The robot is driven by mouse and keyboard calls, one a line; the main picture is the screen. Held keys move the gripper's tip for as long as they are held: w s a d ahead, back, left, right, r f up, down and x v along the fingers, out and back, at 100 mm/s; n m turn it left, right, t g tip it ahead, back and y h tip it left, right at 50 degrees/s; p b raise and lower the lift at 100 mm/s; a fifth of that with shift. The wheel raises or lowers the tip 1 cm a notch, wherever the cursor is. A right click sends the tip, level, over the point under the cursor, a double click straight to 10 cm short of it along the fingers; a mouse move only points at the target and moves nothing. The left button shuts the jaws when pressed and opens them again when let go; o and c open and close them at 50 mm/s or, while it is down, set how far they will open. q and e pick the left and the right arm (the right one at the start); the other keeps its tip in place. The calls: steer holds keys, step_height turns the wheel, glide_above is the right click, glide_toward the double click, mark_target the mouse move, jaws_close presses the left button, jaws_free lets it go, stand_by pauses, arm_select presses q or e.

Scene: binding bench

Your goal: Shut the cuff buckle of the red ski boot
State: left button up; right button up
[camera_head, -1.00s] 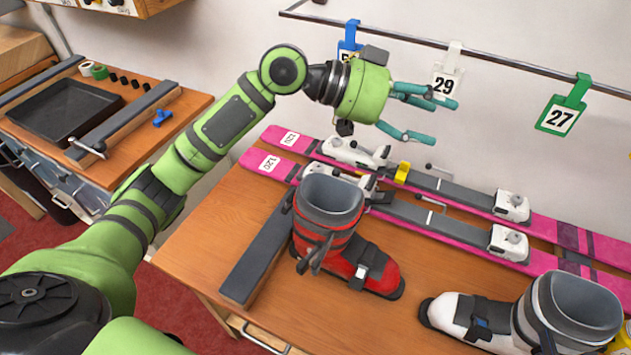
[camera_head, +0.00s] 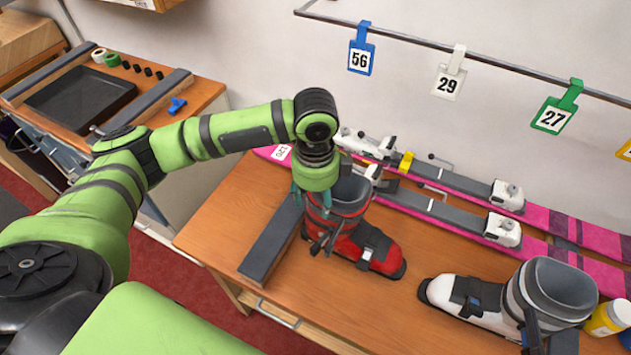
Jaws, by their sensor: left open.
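The red ski boot (camera_head: 366,245) stands upright on the wooden bench, its toe pointing to the lower right. Its grey cuff (camera_head: 352,194) is partly hidden by my left gripper. The dark cuff buckle lever (camera_head: 321,243) sticks out from the near left side of the cuff. My left gripper (camera_head: 311,203) points down beside the left side of the cuff, with its teal fingers open just above the lever. I cannot tell whether a finger touches the boot. My right gripper is not in view.
A white ski boot (camera_head: 462,304) stands at the lower right, beside a yellow jar (camera_head: 606,318). Pink skis (camera_head: 540,218) with white bindings lie behind the boots. A dark padded bar (camera_head: 272,241) lies left of the red boot. Number tags hang from a rail (camera_head: 420,40) above.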

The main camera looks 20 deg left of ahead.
arm_select(q)
steer(key=shift+f, duration=1.4)
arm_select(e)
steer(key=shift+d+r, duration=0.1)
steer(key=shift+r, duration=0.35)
arm_select(q)
jaws_close()
arm_select(e)
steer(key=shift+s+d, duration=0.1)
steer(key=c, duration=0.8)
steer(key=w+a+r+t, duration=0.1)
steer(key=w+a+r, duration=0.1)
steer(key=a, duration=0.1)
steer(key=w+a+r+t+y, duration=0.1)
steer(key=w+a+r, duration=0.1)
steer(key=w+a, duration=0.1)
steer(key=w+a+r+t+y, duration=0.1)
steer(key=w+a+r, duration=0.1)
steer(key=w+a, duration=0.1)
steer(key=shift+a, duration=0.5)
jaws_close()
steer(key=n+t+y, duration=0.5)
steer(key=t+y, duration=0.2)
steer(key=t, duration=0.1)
glide_toward(318, 251)
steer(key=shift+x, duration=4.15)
